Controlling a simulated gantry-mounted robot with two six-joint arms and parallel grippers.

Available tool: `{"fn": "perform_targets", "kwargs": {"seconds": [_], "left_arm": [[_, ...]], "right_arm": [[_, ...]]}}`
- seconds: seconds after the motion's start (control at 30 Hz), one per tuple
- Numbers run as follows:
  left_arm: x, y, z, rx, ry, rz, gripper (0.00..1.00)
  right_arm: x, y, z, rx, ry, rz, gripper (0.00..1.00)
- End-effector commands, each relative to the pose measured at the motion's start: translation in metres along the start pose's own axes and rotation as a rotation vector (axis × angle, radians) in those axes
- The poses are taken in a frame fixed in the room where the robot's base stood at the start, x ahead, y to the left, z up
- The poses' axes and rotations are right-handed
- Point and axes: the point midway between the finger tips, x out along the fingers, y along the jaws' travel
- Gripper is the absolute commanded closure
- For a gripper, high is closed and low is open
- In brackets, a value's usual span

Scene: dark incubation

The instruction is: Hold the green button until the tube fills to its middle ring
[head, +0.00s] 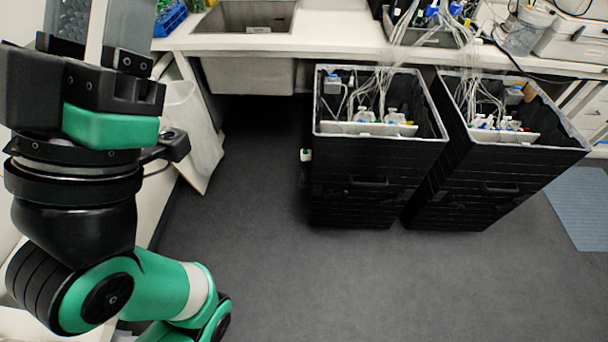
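My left gripper (92,38) is at the upper left, at the end of my green and black arm. It points up the picture, its tips run out of the top edge, and how far apart its fingers are cannot be told. My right gripper is not in view. A small white piece with a hint of green (306,155) is on the left side of the left black box; it is too small to tell whether it is a button. No tube with a middle ring can be made out. The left gripper is well apart from the boxes.
Two tall open black boxes, a left one (352,200) and a right one (470,205), stand on the dark floor with thin tubing and small vessels inside. A white bench (330,42) with a sink (242,14) runs behind. The front floor (390,290) is clear.

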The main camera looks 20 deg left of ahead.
Motion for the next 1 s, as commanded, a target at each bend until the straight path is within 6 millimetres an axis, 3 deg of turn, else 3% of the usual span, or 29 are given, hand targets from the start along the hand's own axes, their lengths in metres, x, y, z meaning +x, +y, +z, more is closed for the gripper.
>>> {"fn": "perform_targets", "kwargs": {"seconds": [0.17,0.47,1.0], "left_arm": [[0.0001,0.0000,-0.0004,0.000,0.001,0.000,0.50],[0.0002,0.0000,-0.0005,0.000,0.001,0.000,1.00],[0.0002,0.0000,-0.0004,0.000,0.001,0.000,1.00]], "right_arm": [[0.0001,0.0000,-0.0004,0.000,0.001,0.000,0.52],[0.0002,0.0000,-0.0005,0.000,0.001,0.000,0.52],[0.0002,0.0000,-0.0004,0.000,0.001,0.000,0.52]]}}
